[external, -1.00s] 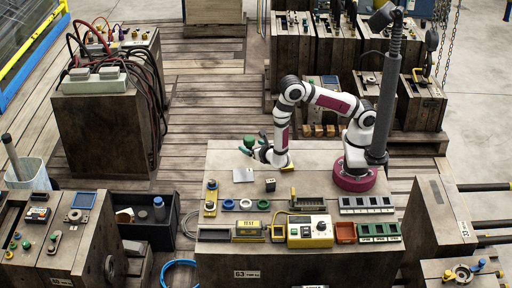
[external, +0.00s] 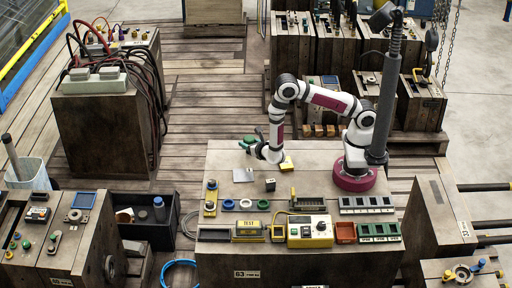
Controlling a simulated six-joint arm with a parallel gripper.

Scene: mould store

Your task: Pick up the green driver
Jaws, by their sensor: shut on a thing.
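The green driver (external: 249,138) shows as a small green shape at the far left edge of the bench. My gripper (external: 251,141), with teal fingertips, is shut on it. The gripper points to the left, and the driver is held above the bench top. The driver's shaft is too small to make out, and the fingers hide part of it.
The wooden bench (external: 330,160) carries a yellow block (external: 287,163), a grey plate (external: 243,175) and a small black block (external: 270,185). Ring holders, a yellow test box (external: 310,231) and green trays (external: 379,232) line the front.

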